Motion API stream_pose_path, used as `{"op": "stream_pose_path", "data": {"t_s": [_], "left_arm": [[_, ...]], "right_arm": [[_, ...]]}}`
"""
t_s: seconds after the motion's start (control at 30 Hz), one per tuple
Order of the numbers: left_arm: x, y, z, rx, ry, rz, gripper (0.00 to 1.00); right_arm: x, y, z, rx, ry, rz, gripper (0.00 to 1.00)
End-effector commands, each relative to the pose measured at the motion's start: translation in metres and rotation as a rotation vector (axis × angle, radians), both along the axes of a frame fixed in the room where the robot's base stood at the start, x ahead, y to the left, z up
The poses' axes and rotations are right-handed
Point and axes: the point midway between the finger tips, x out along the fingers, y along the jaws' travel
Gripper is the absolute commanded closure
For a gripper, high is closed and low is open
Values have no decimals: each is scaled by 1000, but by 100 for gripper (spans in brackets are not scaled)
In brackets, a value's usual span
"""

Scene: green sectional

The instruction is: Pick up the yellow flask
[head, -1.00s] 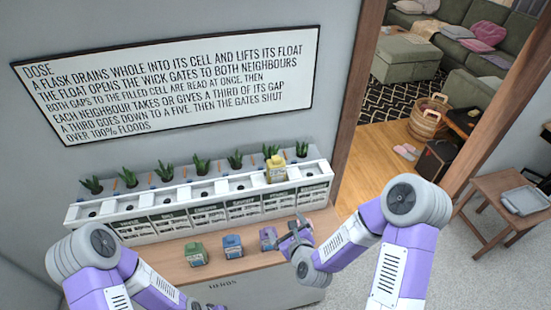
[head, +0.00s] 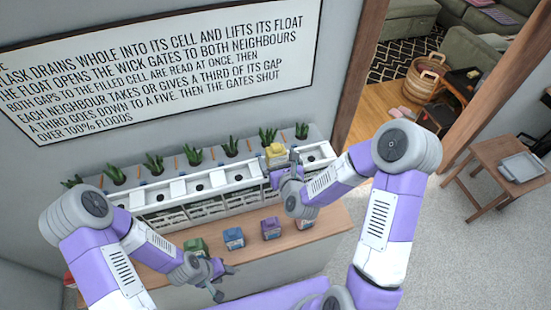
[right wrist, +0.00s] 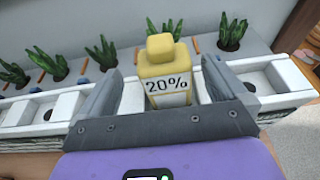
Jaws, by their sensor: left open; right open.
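The yellow flask (head: 276,154) stands upright in a cell of the white planter rack (head: 205,183). In the right wrist view the flask (right wrist: 165,72) carries a "20%" label and sits between the two fingers of my right gripper (right wrist: 165,90). That gripper is open, with a gap on each side of the flask. In the head view my right gripper (head: 284,172) is at the flask, partly covering its lower part. My left gripper (head: 222,280) is open and empty, low in front of the counter, away from the flask.
Green (head: 195,247), blue (head: 233,238) and purple (head: 270,228) flasks stand on the wooden counter (head: 331,226); another is partly hidden behind my right arm. Several plants line the rack's back. A sign (head: 160,65) hangs on the wall. A side table (head: 510,165) stands at right.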

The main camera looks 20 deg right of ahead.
Motion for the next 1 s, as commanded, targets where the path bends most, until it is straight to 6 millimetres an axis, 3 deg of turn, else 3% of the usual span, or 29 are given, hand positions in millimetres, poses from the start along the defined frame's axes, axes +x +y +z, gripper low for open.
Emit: {"op": "stream_pose_path", "data": {"t_s": [0.23,0.57,1.0], "left_arm": [[1,0,13,0,-1,-1,57],[1,0,13,0,-1,-1,57],[0,0,13,0,-1,0,57]], "right_arm": [[33,-3,-7,0,-1,2,1],[39,-3,-10,-2,0,2,1],[39,-3,-10,-1,-2,1,64]]}}
